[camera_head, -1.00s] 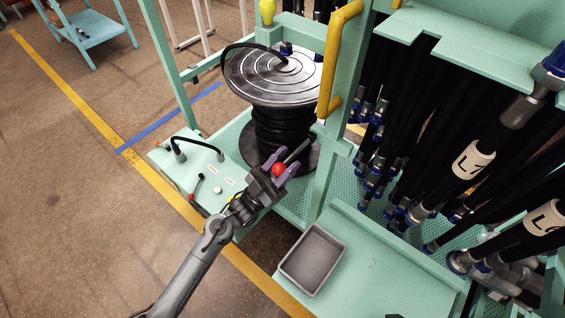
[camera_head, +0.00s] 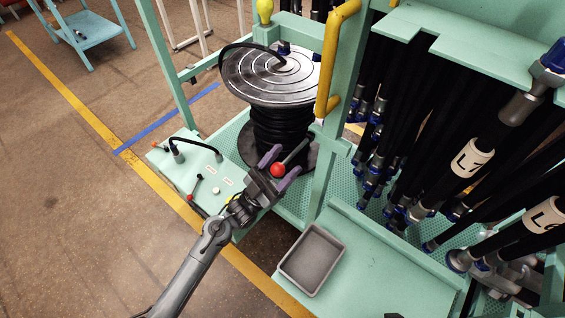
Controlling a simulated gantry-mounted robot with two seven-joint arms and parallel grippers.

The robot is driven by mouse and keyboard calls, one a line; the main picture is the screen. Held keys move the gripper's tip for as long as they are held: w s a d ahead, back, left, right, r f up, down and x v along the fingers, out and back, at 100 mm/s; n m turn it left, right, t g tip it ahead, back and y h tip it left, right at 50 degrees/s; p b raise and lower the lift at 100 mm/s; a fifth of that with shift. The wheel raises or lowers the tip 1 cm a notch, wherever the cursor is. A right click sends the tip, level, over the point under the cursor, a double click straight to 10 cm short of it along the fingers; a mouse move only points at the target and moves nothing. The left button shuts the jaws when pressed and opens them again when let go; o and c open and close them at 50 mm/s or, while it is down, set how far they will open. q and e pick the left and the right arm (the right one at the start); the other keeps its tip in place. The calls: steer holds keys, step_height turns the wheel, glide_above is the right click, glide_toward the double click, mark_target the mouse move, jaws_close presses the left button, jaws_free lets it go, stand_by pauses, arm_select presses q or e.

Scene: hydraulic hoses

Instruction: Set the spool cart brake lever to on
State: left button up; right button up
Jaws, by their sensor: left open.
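The brake lever is a grey rod (camera_head: 296,152) with a red ball knob (camera_head: 278,170), beside the black hose spool (camera_head: 270,75) on the green spool cart (camera_head: 225,140). The rod slants from the knob up and right toward the cart's post. My left gripper (camera_head: 279,168) is open, with its two purple fingertips on either side of the red knob. I cannot tell whether either finger touches it. My right gripper is not in view.
A grey tray (camera_head: 312,260) sits on the green shelf to the right of my left arm. A yellow handle (camera_head: 337,60) stands on the post above the lever. Black hoses (camera_head: 465,150) hang at the right.

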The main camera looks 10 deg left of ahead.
arm_select(q)
steer(key=p+v, duration=0.1)
steer(key=v, duration=0.9)
steer(key=shift+s+a+f, duration=0.15)
steer(key=shift+a+f, duration=0.05)
steer(key=shift+f, duration=0.1)
